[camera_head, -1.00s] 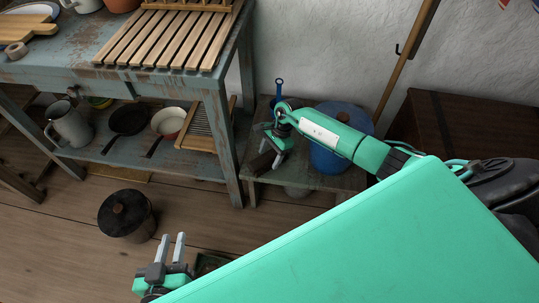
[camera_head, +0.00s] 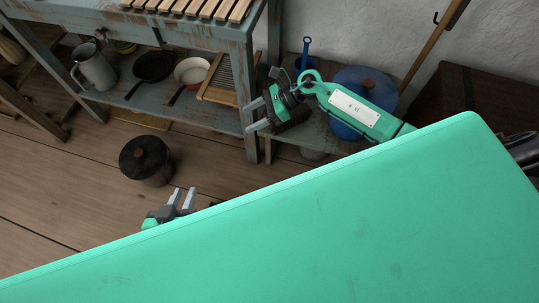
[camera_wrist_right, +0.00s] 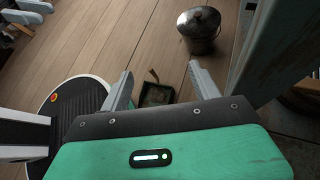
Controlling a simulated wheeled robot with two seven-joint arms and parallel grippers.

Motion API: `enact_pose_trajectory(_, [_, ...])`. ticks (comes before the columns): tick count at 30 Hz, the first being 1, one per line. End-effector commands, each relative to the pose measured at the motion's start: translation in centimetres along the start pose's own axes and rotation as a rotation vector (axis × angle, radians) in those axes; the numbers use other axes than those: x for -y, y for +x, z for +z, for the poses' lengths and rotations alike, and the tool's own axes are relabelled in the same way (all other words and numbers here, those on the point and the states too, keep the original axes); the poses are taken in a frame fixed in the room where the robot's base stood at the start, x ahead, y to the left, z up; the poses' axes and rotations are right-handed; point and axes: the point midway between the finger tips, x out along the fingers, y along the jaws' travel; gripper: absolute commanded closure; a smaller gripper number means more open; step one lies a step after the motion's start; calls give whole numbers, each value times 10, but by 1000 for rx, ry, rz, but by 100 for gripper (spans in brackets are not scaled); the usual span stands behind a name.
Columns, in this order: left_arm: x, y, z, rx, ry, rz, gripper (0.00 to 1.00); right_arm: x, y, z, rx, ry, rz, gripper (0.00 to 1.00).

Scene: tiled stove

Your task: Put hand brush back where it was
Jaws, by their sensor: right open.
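A lidded dark pot (camera_head: 145,160) stands on the floor, also seen in the wrist view (camera_wrist_right: 199,28). The blue worn table (camera_head: 190,32) has a shelf with a jug (camera_head: 94,68) and pans. A blue lidded pot (camera_head: 352,82) stands on the low bench (camera_head: 277,151).

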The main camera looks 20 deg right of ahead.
Motion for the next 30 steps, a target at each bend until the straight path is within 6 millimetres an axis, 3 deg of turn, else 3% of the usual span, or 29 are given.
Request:
enact_pose_trajectory(1, [0, 0, 0, 0, 0, 0, 76, -21, 16, 19, 132, 111, -1, 37])
enact_pose_trajectory(5, [0, 0, 0, 1, 0, 1, 76, -55, 31, 68, 453, 450, -7, 37])
enact_pose_trajectory(9, [0, 0, 0, 1, 0, 1, 76, -76, 23, 101, 766, 873, 14, 37])
enact_pose_trajectory(12, [0, 0, 0, 0, 0, 1, 76, -84, 10, 109, 964, 1204, 42, 37])
enact_pose_trajectory(17, [0, 0, 0, 0, 0, 1, 76, -97, -11, 96, 1237, 1765, 106, 37])
enact_pose_trajectory(25, [0, 0, 0, -1, 0, 1, 76, -149, -23, 39, 1524, 2708, 247, 37])
enact_pose_trajectory(26, [0, 0, 0, -1, 0, 1, 76, -156, -22, 34, -1482, -2693, -250, 37])
enact_pose_trajectory(30, [0, 0, 0, -1, 0, 0, 76, -184, -19, 20, -1266, -2494, -249, 37])
